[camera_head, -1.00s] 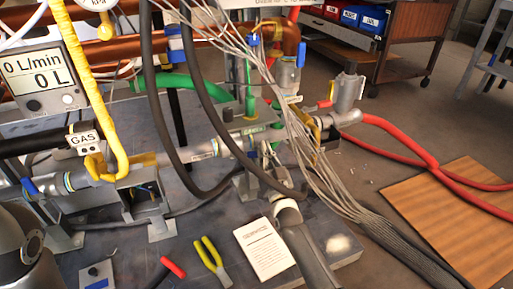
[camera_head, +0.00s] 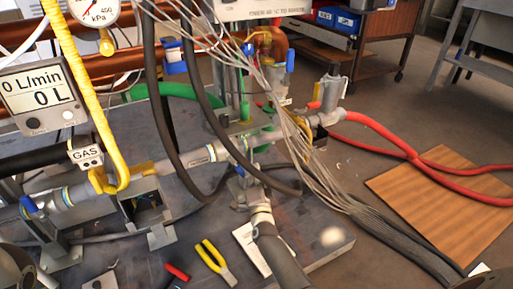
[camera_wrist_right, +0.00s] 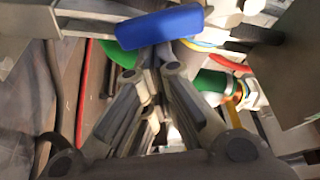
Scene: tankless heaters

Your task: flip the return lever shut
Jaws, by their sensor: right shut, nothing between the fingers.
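In the right wrist view a blue lever handle (camera_wrist_right: 160,27) lies crosswise just beyond my right gripper (camera_wrist_right: 160,62). The fingers are shut with nothing between them. I cannot tell whether the tips touch the handle. In the head view my right arm comes up from the bottom, and the right gripper (camera_head: 244,188) is at the grey pipe fitting, partly hidden by cables. A small bit of blue (camera_head: 239,170) shows there. Other blue levers show at the lower left (camera_head: 30,203) and upper right (camera_head: 290,60). No readable label marks the return lever. My left gripper is not seen.
Black hoses (camera_head: 165,110) and a grey cable bundle (camera_head: 320,180) hang around the right gripper. A yellow gas line (camera_head: 85,95) and flow meter (camera_head: 40,97) stand left. The floor at right holds a wooden board (camera_head: 440,205).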

